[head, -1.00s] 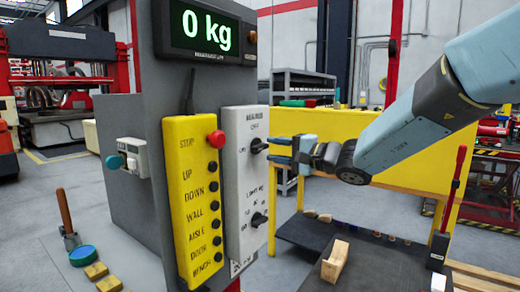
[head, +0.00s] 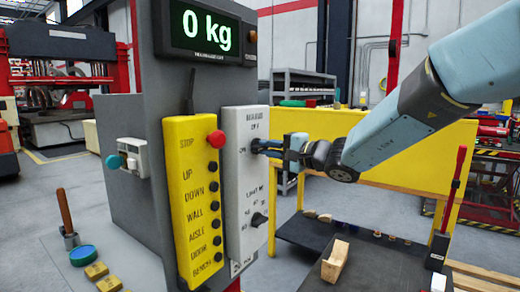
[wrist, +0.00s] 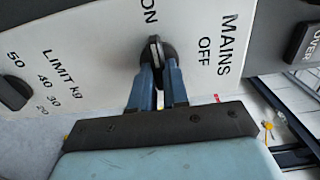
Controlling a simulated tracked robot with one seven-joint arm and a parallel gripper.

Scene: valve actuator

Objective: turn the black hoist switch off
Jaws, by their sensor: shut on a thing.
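A black rotary switch (wrist: 154,47) on a white panel sits between ON and OFF marks, under the label MAINS, in the wrist view. Its pale pointer line faces ON. In the head view the same switch (head: 255,146) is at the top of the white panel (head: 240,185), largely behind the fingertips. My gripper (head: 266,145) reaches it from the right. In the wrist view my gripper (wrist: 159,66) has its two blue fingers on either side of the switch's raised grip, shut on it. The contact faces are partly hidden.
A second black knob (head: 259,219), marked LIMIT kg in the wrist view, is lower on the panel. A yellow button box (head: 193,200) with a red stop button (head: 216,139) stands close on the left. A display (head: 206,31) above reads 0 kg.

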